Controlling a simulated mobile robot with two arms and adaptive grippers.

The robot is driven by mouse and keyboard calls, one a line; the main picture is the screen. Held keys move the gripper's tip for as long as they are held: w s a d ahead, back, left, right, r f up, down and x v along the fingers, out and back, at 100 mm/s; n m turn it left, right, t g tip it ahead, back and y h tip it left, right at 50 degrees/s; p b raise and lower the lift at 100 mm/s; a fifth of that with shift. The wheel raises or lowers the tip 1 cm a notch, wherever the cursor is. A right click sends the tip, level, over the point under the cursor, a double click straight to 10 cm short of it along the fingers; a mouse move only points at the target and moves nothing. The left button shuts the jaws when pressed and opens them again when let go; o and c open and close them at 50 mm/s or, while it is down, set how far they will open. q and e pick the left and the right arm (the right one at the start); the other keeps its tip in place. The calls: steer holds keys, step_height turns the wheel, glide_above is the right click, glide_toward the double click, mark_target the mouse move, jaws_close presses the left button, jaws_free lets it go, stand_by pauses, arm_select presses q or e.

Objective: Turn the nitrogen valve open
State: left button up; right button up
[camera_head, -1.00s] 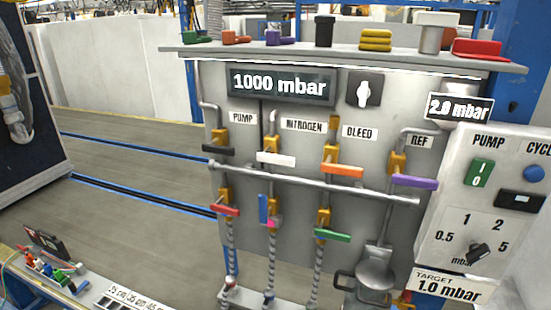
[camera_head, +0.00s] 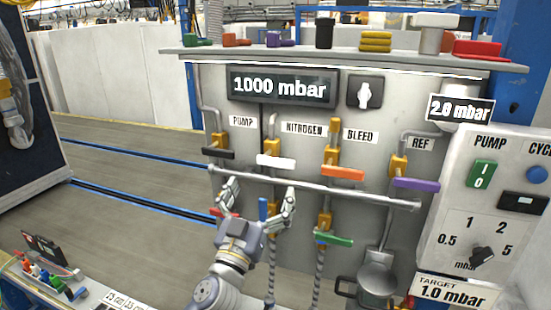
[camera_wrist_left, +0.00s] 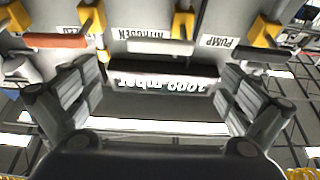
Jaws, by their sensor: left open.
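The nitrogen valve has a white lever handle (camera_head: 275,161) on a yellow body, below the NITROGEN label (camera_head: 303,128). The handle lies roughly horizontal, crosswise to its pipe. In the left wrist view, which is upside down, the white handle (camera_wrist_left: 160,47) lies near the top centre, beyond the fingers. My left gripper (camera_head: 260,191) is open and empty, fingers upward, in front of the panel just below the white handle and apart from it. Its two fingers frame the left wrist view (camera_wrist_left: 158,92). My right gripper is not in view.
Neighbouring handles are black (camera_head: 218,153) at left, orange (camera_head: 342,173) and purple (camera_head: 415,184) at right. A horizontal pipe (camera_head: 320,189) crosses below them. A green lower handle (camera_head: 334,239) is right of my gripper. The display (camera_head: 282,88) reads 1000 mbar. A shelf (camera_head: 340,58) overhangs the panel.

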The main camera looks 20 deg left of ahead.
mark_target(275, 161)
arm_select(q)
steer(key=p+x, duration=0.2)
steer(key=x, duration=0.6)
steer(key=shift+w+r+p, duration=0.15)
steer(key=shift+w+p, duration=0.2)
steer(key=shift+p, duration=0.05)
steer(key=shift+w+r, duration=0.1)
steer(key=shift+w, duration=0.5)
steer(key=shift+c, duration=0.6)
steer(key=c, duration=1.4)
